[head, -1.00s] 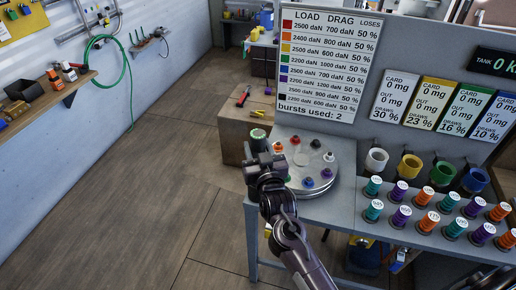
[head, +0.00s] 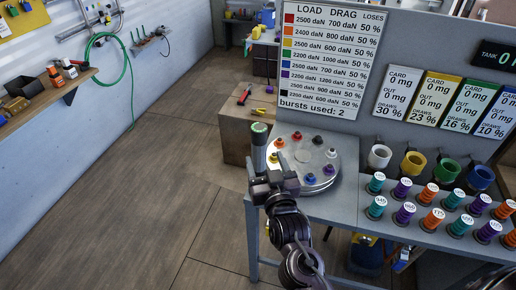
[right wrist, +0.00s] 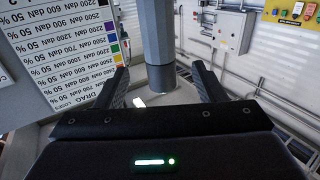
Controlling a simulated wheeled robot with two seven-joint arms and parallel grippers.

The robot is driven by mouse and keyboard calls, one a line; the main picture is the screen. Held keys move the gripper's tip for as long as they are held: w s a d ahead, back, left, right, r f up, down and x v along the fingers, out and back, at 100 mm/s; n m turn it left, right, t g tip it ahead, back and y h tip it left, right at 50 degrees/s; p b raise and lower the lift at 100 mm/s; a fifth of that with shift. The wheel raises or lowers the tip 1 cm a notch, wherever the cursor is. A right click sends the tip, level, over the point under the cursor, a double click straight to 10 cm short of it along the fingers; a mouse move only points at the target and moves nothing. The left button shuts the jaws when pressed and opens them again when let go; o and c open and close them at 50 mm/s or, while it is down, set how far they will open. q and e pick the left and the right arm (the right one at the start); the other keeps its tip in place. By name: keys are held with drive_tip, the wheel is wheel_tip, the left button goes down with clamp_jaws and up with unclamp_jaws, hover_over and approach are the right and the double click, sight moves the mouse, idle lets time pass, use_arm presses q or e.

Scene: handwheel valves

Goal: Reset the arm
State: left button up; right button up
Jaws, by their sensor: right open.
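My right gripper (head: 271,174) is at the left edge of the bench, in front of the round plate, with its arm coming up from the bottom. In the right wrist view the gripper (right wrist: 160,72) is open, its two dark fingers spread with nothing held. A dark grey upright cylinder with a green-ringed top (head: 259,142) stands just beyond the gripper. A grey post (right wrist: 158,40) shows beyond the gap between the fingers in the wrist view; I cannot tell how far off it is. My left gripper is not in view.
The round plate (head: 318,160) bears several coloured knobs. Coloured cups (head: 413,163) and rows of labelled spools (head: 402,188) stand to the right. A load chart (head: 327,55) rises behind. A wooden box (head: 236,140) with tools stands behind left. Floor at left is clear.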

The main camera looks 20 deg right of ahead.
drive_tip(key=shift+s, duration=0.15)
drive_tip(key=s+d+f+n+g, duration=0.1)
drive_tip(key=s+f+g, duration=0.2)
drive_tip(key=s+g, duration=0.3)
drive_tip(key=s+d+f+n+g+y, duration=0.1)
drive_tip(key=s+f+g, duration=0.25)
drive_tip(key=s, duration=0.45)
drive_tip(key=s+d+f+n+g, duration=0.1)
drive_tip(key=s+f+g, duration=0.2)
drive_tip(key=s+g, duration=0.3)
drive_tip(key=s+f+b, duration=0.1)
drive_tip(key=s+f, duration=0.2)
drive_tip(key=f, duration=3)
drive_tip(key=s+d+f+g+b, duration=0.1)
drive_tip(key=s+d+f, duration=0.2)
drive_tip(key=s+f, duration=1.4)
drive_tip(key=shift+s, duration=0.9)
